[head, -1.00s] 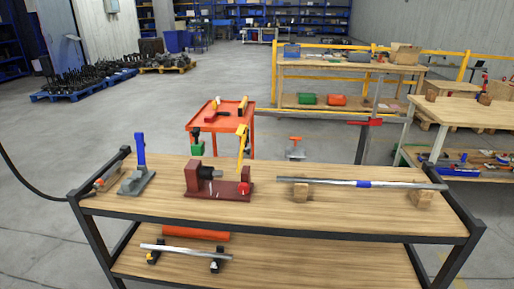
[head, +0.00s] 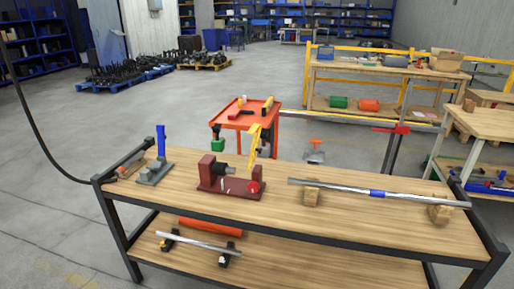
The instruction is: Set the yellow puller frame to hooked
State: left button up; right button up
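A yellow piece (head: 254,143), which looks like the puller frame, stands up at an angle behind the right part of a dark red fixture (head: 217,180) on the wooden workbench. The fixture has an upright block at its left, a black cylindrical part (head: 221,174) beside it and a bright red knob (head: 254,187) at its right. The yellow piece is too small here to tell whether it is hooked on anything. Neither of my grippers is in view.
The workbench (head: 330,226) also holds a blue-handled tool (head: 159,157) at left and a long metal bar (head: 345,190) on wooden blocks at right. A red cart (head: 237,119) stands behind it. Open floor (head: 50,180) lies to the left.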

aim_at(254, 150)
jog(key=i+l+u, duration=0.1)
jog(key=i+l, duration=0.8)
